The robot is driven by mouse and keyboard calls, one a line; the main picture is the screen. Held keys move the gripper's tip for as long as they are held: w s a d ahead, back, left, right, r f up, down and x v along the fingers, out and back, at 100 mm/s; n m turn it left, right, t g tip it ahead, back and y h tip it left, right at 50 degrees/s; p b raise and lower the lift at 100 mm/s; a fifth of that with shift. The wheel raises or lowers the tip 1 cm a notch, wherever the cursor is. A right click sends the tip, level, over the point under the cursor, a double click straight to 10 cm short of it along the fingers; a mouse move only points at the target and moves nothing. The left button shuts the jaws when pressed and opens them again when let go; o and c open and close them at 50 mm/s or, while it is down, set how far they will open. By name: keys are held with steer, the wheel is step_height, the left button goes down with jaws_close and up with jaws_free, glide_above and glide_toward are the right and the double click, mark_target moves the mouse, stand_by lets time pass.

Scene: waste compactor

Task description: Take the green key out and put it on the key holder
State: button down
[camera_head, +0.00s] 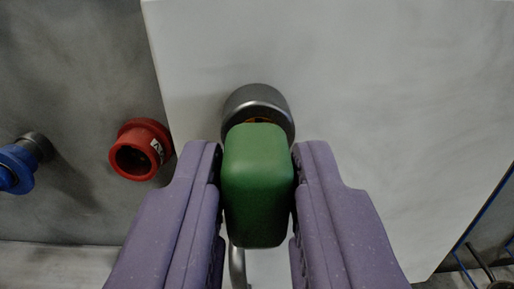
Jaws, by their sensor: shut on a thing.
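The green key (258,190) shows as a rounded green block in the middle of the camera_head view. My gripper (258,178) has its two purple fingers on either side of the key and is shut on it. A dark round metal socket (259,100) on the pale panel is right behind the key's upper end. The key's far part is hidden, so I cannot tell whether it is in the socket. I cannot make out a key holder for certain.
A red ring-shaped fitting (140,150) with a white label is on the grey wall at left. A blue knob (19,165) is at the far left edge. The pale panel (390,110) is bare to the right. Blue-edged dark metalwork (480,245) is at lower right.

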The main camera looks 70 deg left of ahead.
steer(key=shift+v, duration=2)
steer(key=shift+s+d, duration=0.15)
steer(key=shift+s, duration=0.2)
steer(key=shift+w, duration=0.2)
steer(key=shift+d, duration=0.1)
